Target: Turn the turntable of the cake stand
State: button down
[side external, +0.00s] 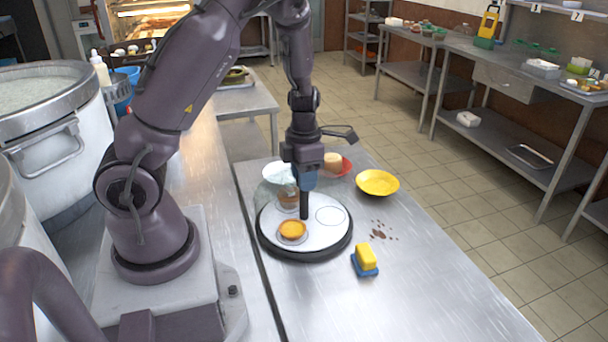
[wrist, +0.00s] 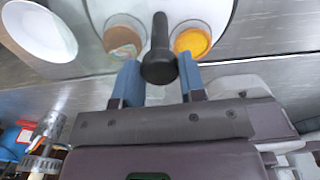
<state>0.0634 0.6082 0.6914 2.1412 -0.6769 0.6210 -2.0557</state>
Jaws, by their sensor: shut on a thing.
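The cake stand has a round white turntable (side external: 310,236) on a dark base, on the metal table. An orange tart (side external: 292,230) sits at its near edge and a brown round item (side external: 287,199) sits farther back, partly hidden. An outlined circle at its right is empty. A black upright peg (side external: 304,208) rises from the turntable. My gripper (side external: 305,184) points down over the turntable, shut on the peg. In the wrist view, the peg (wrist: 160,55) stands between my blue fingers, with the brown item (wrist: 122,40) and the tart (wrist: 192,40) on either side.
A white bowl (side external: 276,172) stands just behind the turntable, and a red plate (side external: 346,167) with a beige item is behind right. A yellow bowl (side external: 378,183) is to the right. A yellow-and-blue sponge (side external: 366,259) lies front right, near brown spots (side external: 383,230). The table's front is clear.

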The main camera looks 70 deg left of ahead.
jog(key=shift+w+d+n, duration=0.1)
jog(key=shift+n, duration=1.3)
jog(key=c, duration=0.7)
grip_release()
jog(key=shift+r, duration=0.1)
notch_tip(320, 180, up, 13)
